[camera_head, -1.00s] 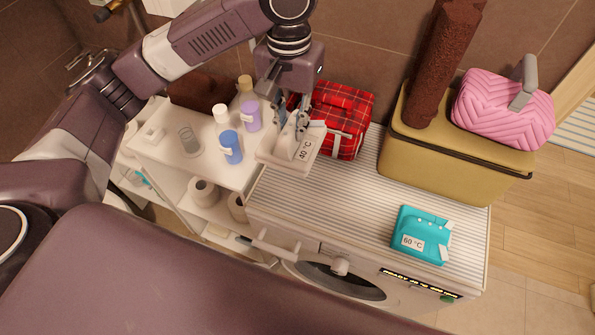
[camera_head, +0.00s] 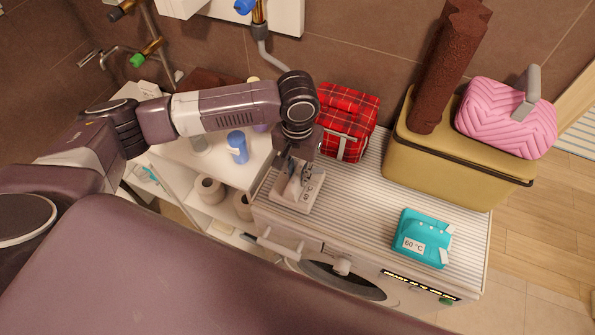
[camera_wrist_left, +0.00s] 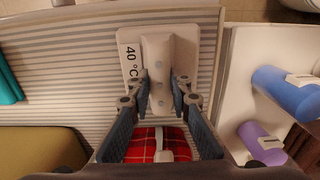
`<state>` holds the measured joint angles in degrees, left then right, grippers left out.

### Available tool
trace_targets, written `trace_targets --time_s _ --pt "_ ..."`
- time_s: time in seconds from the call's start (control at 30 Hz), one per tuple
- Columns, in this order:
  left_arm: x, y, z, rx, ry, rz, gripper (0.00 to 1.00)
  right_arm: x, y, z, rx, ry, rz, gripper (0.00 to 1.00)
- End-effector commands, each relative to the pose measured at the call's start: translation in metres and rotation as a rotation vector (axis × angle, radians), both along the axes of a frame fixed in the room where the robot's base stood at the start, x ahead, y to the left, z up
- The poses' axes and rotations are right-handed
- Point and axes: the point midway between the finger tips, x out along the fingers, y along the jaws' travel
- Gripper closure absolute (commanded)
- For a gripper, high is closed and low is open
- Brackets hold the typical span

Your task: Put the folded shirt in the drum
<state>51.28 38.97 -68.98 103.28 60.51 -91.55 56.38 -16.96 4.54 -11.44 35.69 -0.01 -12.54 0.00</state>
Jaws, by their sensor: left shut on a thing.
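A white folded shirt (camera_head: 286,193) with a "40 °C" label is at the left end of the washing machine's striped top. It also shows in the left wrist view (camera_wrist_left: 192,50). My left gripper (camera_head: 296,168) points down and is shut on its raised middle part; I cannot tell if the shirt touches the top. A teal folded shirt (camera_head: 422,238) labelled "60 °C" lies on the top at the right. The washing machine's round door (camera_head: 345,280) is on its front, partly hidden by my body; the drum inside is not visible. My right gripper is out of view.
A red plaid bag (camera_head: 350,105) stands behind the white shirt. A mustard box (camera_head: 420,165) carries a brown roll (camera_head: 440,80) and a pink bag (camera_head: 505,118). A white shelf with a blue bottle (camera_head: 237,148) stands left. The top's middle (camera_head: 360,200) is clear.

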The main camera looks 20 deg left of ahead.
Motion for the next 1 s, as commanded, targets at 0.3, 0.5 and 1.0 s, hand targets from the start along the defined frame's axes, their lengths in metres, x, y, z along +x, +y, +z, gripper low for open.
trace_targets --time_s 0.3,0.5,1.0 --pt "0.0 0.0 -0.001 -0.001 -0.001 0.0 1.0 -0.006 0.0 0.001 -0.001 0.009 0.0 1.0" --pt "0.0 0.0 -0.002 -0.001 -0.001 0.0 0.64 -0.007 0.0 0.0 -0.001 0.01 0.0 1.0" --pt "0.002 -0.001 0.023 -0.003 -0.006 -0.002 0.64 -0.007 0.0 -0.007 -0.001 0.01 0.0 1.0"
